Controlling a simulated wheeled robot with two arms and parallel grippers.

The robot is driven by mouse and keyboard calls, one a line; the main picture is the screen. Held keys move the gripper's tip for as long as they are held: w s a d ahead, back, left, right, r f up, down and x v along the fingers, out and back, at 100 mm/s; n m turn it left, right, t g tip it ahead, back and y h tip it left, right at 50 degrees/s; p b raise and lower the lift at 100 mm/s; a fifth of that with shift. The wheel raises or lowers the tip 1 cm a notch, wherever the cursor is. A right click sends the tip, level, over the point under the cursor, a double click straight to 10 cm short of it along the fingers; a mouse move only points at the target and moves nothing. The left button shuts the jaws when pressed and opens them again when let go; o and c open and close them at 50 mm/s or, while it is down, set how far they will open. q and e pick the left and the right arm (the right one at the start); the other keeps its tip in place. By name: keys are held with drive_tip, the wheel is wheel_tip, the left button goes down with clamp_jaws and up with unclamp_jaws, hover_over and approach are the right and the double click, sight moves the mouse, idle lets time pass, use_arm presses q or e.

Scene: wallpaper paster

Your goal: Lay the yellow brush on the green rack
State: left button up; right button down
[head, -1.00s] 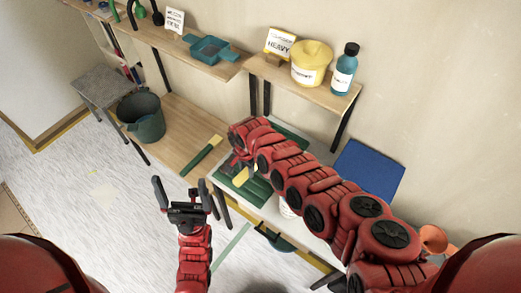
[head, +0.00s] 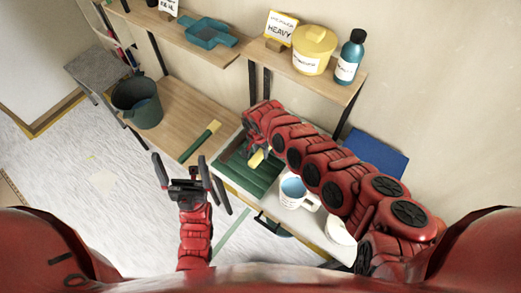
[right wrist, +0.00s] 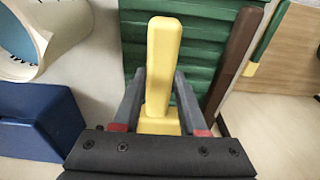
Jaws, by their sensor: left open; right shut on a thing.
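The yellow brush (head: 258,158) is held in my right gripper (head: 252,146), over the green rack (head: 262,184). In the right wrist view the brush's yellow handle (right wrist: 163,65) stands out between the two fingers of my right gripper (right wrist: 160,108), with the ridged green rack (right wrist: 202,58) behind it. The brush's far end is hidden, and I cannot tell whether it touches the rack. My left gripper (head: 182,170) is open and empty, left of the rack, above the floor.
A mug (head: 297,193) with blue inside stands right of the rack. A blue box (head: 376,156) lies behind my right arm. A green and yellow tool (head: 199,143) lies on the wooden bench (head: 178,118). A shelf holds a yellow tub (head: 315,48) and blue bottle (head: 350,58).

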drive_tip(key=shift+s+f+b, duration=0.1)
drive_tip(key=shift+f+b, duration=0.3)
drive_tip(key=shift+f, duration=0.35)
wheel_tip(320, 180, down, 6)
drive_tip(key=b, duration=0.4)
drive_tip(key=shift+r+b, duration=0.15)
drive_tip(key=shift+b, duration=0.15)
drive_tip(key=shift+f+b, duration=0.65)
drive_tip(key=shift+c, duration=1.8)
unclamp_jaws()
drive_tip(key=r, duration=0.2)
drive_tip(key=r+p, duration=0.1)
drive_tip(key=r, duration=0.2)
drive_tip(key=shift+s+a+r, duration=0.1)
drive_tip(key=shift+a+r, duration=0.05)
drive_tip(key=shift+a, duration=0.05)
drive_tip(key=r+b, duration=0.1)
drive_tip(key=r, duration=0.3)
drive_tip(key=r+b, duration=0.1)
drive_tip(key=r, duration=0.3)
drive_tip(key=s+r+b, duration=0.1)
drive_tip(key=r, duration=0.3)
drive_tip(key=shift+a+b, duration=0.3)
drive_tip(key=shift+b, duration=0.05)
